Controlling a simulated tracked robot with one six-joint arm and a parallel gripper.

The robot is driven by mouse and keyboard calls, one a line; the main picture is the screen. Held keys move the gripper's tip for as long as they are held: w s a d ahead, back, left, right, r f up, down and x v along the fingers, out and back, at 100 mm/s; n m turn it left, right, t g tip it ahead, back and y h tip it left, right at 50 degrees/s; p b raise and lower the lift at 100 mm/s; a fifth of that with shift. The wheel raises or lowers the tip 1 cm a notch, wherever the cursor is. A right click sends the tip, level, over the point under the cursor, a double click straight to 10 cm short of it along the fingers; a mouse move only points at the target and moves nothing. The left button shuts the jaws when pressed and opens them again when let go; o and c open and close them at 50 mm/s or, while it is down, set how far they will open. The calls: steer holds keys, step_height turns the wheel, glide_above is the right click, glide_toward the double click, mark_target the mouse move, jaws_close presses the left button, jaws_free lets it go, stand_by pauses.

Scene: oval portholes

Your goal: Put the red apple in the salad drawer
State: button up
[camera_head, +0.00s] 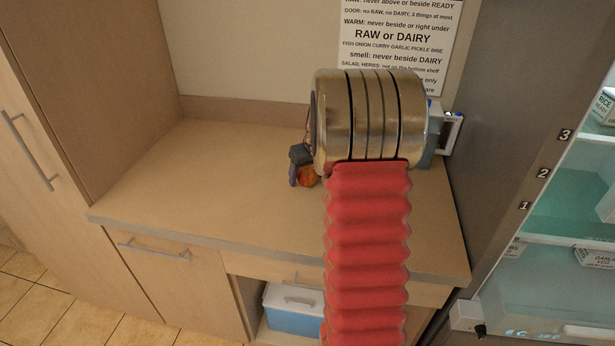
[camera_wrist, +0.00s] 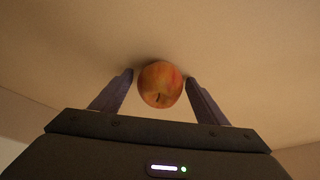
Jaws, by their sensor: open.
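The red apple (camera_wrist: 160,88) sits on the wooden counter in the wrist view, with its stem dimple facing the camera. My gripper (camera_wrist: 160,82) is open, with one dark finger on each side of the apple and a gap visible on both sides. In the head view the apple (camera_head: 308,177) shows as a small red-orange patch beside a finger of my gripper (camera_head: 298,176); my arm hides much of that area. The salad drawer cannot be made out for certain in the head view.
The counter (camera_head: 200,190) is clear to the left. A fridge with shelves numbered 1 to 3 stands open at the right, with a glass shelf (camera_head: 570,240) and labelled boxes. A rules sign (camera_head: 400,35) hangs behind. A blue box (camera_head: 293,310) sits below the counter.

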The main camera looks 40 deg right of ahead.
mark_target(308, 168)
steer(key=shift+c, duration=0.6)
steer(key=c, duration=1.2)
steer(key=shift+r, duration=0.15)
step_height(308, 168, up, 10)
steer(key=shift+f, duration=0.1)
